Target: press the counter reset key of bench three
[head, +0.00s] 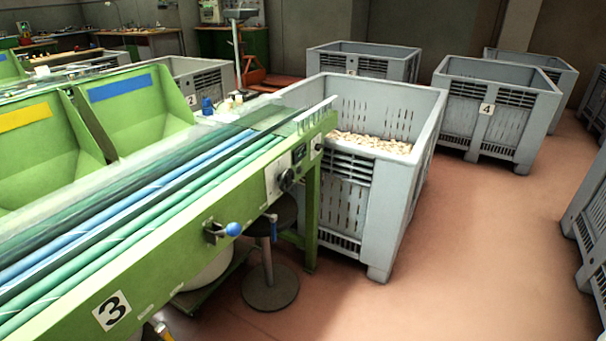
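Bench three (160,266) is a long green sorting bench that runs from the lower left up to the middle of the head view. A white plate with a black 3 (112,310) is on its side. A small control panel (278,178) with a dark round knob sits on the side near the far end, with smaller dark fittings beside it. A lever with a blue ball (233,229) sticks out lower on the side. The reset key is too small to make out. Neither of my grippers is in view.
A large grey crate (409,203) holding cork stoppers (372,142) stands at the bench's far end. A dark round stool (270,288) is beside the bench, partly under it. More grey crates, one marked 4 (487,109), stand behind. The reddish floor (470,260) at the right is clear.

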